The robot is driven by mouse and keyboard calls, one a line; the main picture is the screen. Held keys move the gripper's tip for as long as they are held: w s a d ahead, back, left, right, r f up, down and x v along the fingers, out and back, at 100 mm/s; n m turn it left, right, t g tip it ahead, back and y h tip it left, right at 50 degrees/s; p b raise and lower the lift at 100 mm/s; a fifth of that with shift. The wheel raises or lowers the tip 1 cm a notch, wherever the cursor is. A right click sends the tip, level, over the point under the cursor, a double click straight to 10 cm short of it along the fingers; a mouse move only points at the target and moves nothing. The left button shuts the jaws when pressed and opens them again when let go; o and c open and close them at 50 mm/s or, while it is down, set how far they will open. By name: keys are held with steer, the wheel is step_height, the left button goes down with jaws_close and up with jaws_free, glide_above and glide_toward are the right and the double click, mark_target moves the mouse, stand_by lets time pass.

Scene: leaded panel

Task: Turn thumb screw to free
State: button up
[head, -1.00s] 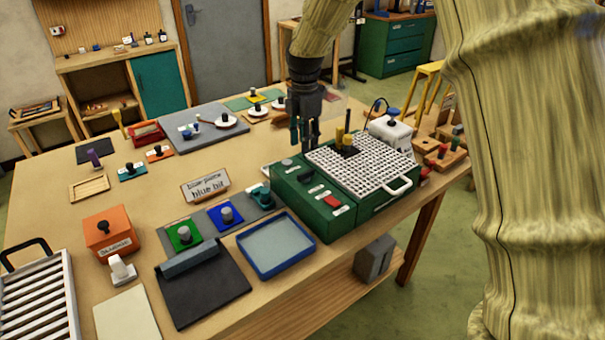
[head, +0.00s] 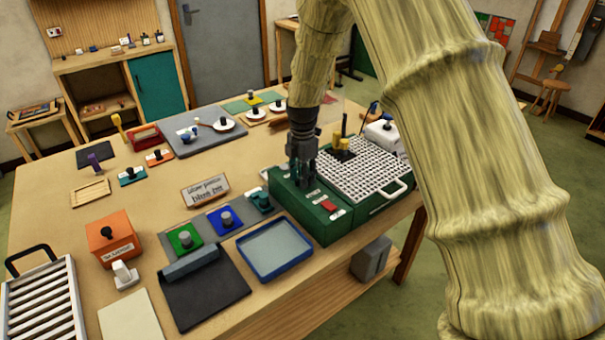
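The green machine (head: 318,224) stands at the right of the table, with a white grid top (head: 362,172) and a red switch (head: 329,205) on its front part. My gripper (head: 302,182) points down over the back left of the machine's green top, behind the red switch. Its fingertips are at or just above that surface; contact cannot be made out. No thumb screw can be clearly picked out. A small grey knob seen earlier on that corner is now hidden by my gripper. Whether the fingers are closed on it cannot be told.
A blue tray (head: 274,250) and coloured pads with knobs (head: 226,219) lie left of the machine.

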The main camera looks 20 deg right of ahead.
jaws_close()
